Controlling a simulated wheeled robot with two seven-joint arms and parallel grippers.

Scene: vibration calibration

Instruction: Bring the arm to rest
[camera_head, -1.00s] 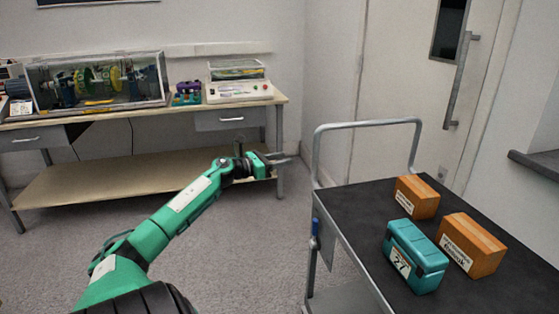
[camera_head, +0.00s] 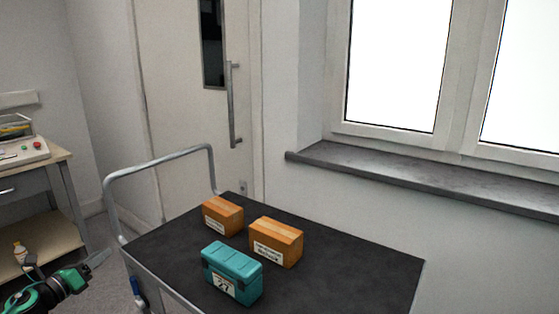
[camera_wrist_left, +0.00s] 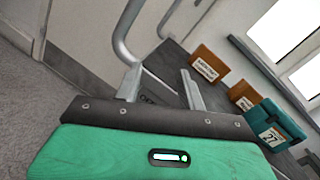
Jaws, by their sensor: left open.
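My left arm, green and black, enters at the lower left corner of the head view. Its gripper (camera_head: 92,262) is beside the near left side of the trolley, apart from the boxes. In the left wrist view the two grey fingers of this gripper (camera_wrist_left: 160,88) stand apart with nothing held between them. My right gripper is in neither view.
A black-topped trolley (camera_head: 365,262) with a metal handle (camera_head: 160,158) carries a teal case (camera_head: 232,272) and two orange boxes (camera_head: 222,215) (camera_head: 277,242). A workbench (camera_head: 50,165) stands left; a door (camera_head: 175,100) and window sill (camera_head: 400,175) are behind.

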